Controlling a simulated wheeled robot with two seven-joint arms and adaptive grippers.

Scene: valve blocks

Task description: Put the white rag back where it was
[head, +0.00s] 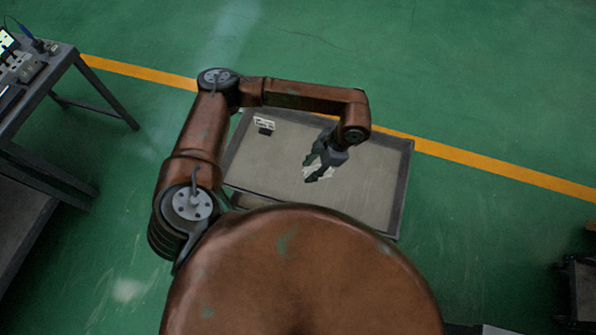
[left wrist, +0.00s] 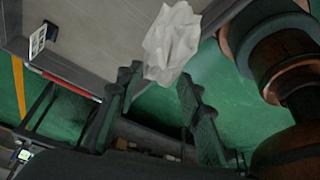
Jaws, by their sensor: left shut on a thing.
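The crumpled white rag (head: 322,172) is at the fingertips of my left gripper (head: 312,170), over the right middle part of the grey rimmed tray top (head: 285,158). In the left wrist view the rag (left wrist: 172,42) bunches out beyond the two dark fingers of the left gripper (left wrist: 155,82), which are shut on it. The fingers partly hide the rag in the head view. I cannot tell whether the rag touches the tray surface. My right gripper is not in view.
A small white sign on a black foot (head: 264,124) stands in the tray's far left corner; the tray is otherwise bare. A dark workbench (head: 60,65) with devices stands at the left. Green floor with an orange line (head: 500,170) surrounds the tray.

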